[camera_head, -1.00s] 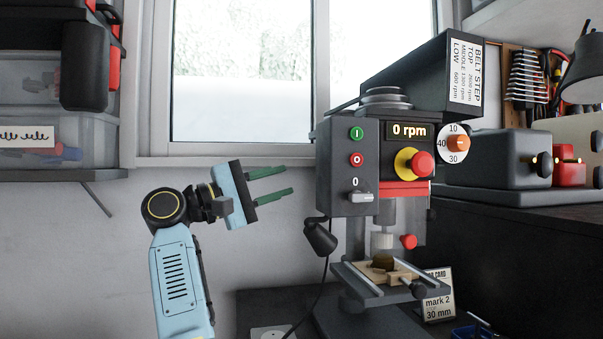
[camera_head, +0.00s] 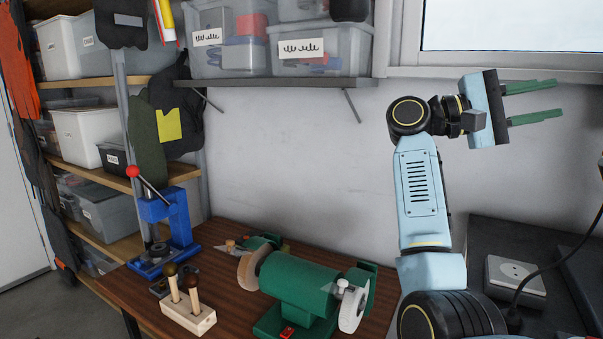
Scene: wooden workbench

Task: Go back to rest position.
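My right gripper (camera_head: 557,98) is at the upper right of the head view, below the window. Its two green fingers point right and stand apart, with nothing between them. It is raised in front of the grey wall, clear of the bench. My light blue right arm (camera_head: 420,190) rises from the bottom of the picture. My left gripper is not in view.
A green bench grinder (camera_head: 300,287), a blue press (camera_head: 178,222) and a wooden block with handles (camera_head: 188,318) stand on the wooden bench (camera_head: 225,235). Shelves with bins (camera_head: 84,133) are at left. A dark worktop with a white socket (camera_head: 513,272) is at right.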

